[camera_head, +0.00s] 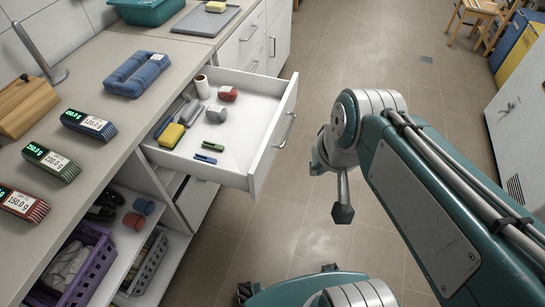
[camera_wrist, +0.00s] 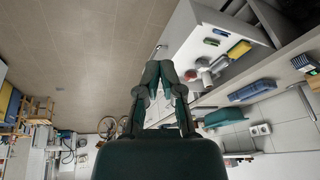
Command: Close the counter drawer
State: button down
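The counter drawer (camera_head: 235,150) is pulled out from the white counter. Its front panel (camera_head: 268,150) faces right and carries a metal bar handle (camera_head: 285,132). The drawer also shows at the upper right of the wrist view (camera_wrist: 186,30). In the wrist view my gripper (camera_wrist: 159,64) has its fingers angled inward with the tips together, holding nothing visible. In the head view my arm is right of the drawer, with clear floor between, and the fingers are not clearly shown.
The drawer holds a yellow-topped sponge (camera_head: 172,134), a red item (camera_head: 228,93), a white roll (camera_head: 202,86) and green and blue small items. A purple basket (camera_head: 85,270) sits on a lower shelf. Tiled floor (camera_head: 375,60) is open right of the counter.

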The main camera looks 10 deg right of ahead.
jog(key=w+f+m+g+y, duration=0.5)
jog(key=f, duration=0.3)
jog(key=m+t+y, duration=1)
jog(key=m, duration=0.8)
send_near(264, 168)
jog(key=x, duration=0.7)
jog(key=shift+w+a+f, duration=0.15)
jog(key=shift+w+a, duration=0.15)
